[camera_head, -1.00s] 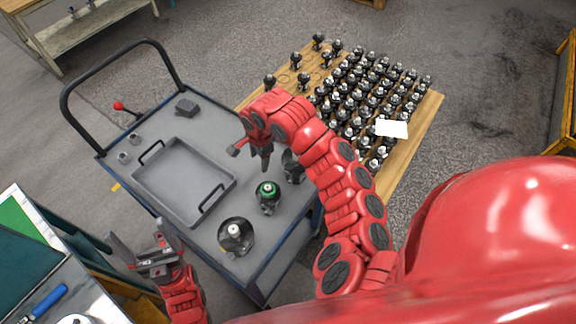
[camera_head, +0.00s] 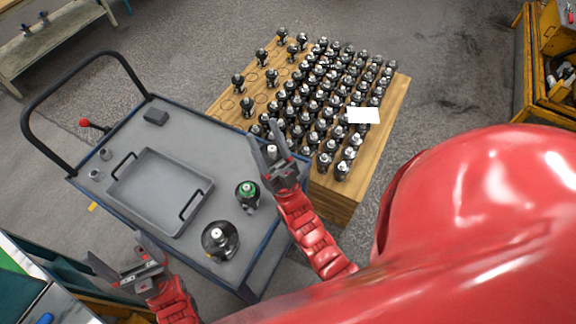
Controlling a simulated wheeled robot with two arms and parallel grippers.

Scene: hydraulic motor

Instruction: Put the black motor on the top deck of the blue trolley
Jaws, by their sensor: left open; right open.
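The blue trolley (camera_head: 262,262) stands at the left with a grey top deck. My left gripper (camera_head: 117,253) is open and empty by the trolley's front left side.
A wooden pallet (camera_head: 390,105) beyond carries many black motors and a white sheet (camera_head: 363,115). A workbench (camera_head: 50,50) is at top left. Floor right of the pallet is clear.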

